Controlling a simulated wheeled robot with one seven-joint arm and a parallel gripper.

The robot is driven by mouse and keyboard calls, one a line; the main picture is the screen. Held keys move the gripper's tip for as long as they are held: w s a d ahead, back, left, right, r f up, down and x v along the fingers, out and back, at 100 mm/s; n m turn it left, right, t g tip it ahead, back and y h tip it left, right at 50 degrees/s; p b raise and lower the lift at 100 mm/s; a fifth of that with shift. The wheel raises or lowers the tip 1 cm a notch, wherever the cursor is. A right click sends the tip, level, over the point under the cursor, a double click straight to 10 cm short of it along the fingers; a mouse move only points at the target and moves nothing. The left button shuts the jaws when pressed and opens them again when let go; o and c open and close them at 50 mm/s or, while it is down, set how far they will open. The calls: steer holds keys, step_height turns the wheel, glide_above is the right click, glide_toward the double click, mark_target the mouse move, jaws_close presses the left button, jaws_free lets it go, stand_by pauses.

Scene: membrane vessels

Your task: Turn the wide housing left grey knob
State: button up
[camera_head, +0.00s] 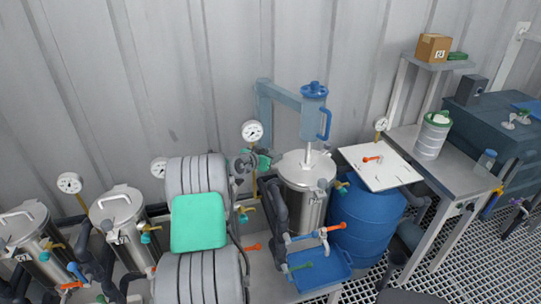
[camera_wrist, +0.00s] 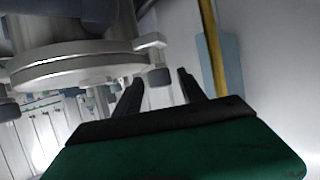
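The wide housing (camera_head: 303,200) is a shiny steel vessel with a round flanged lid, right of centre in the head view. Its lid flange (camera_wrist: 70,62) fills the upper left of the wrist view. A grey knob (camera_wrist: 159,79) hangs from a clamp lug at the lid's edge. My gripper (camera_wrist: 161,77) is open, with its two dark fingers either side of this knob in the picture and gaps showing on both sides. I cannot tell how deep the knob sits between the fingertips. In the head view my green gripper body (camera_head: 262,160) is left of the lid, its fingers not clear.
A pressure gauge (camera_head: 252,132) on a yellow stem stands close to my gripper; a yellow post (camera_wrist: 212,50) shows right of the fingers. A blue jug-shaped part (camera_head: 314,112) is above the lid. A blue barrel (camera_head: 366,225) is to the right. Two narrower vessels stand left.

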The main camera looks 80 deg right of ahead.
jaws_close()
steer(key=shift+t, duration=0.3)
stand_by(0.3)
steer(key=n+t+b, duration=0.1)
steer(key=s+n+t+b, duration=0.1)
steer(key=n+t+b, duration=0.1)
steer(key=shift+f+h, duration=0.1)
steer(key=shift+h, duration=0.3)
steer(key=n+t+b, duration=0.4)
steer(key=shift+s+f+t+y, duration=0.2)
steer(key=shift+t+y, duration=0.1)
steer(key=n+t+b, duration=0.2)
steer(key=b, duration=0.1)
steer(key=shift+d+r+y, duration=0.1)
steer(key=shift+y, duration=0.3)
steer(key=shift+r+n+t+y+b, duration=0.15)
steer(key=shift+n+t+y+b, duration=0.25)
steer(key=shift+n+t+b, duration=0.25)
steer(key=shift+r, duration=0.1)
steer(key=shift+o, duration=0.6)
jaws_free()
steer(key=shift+t, duration=0.25)
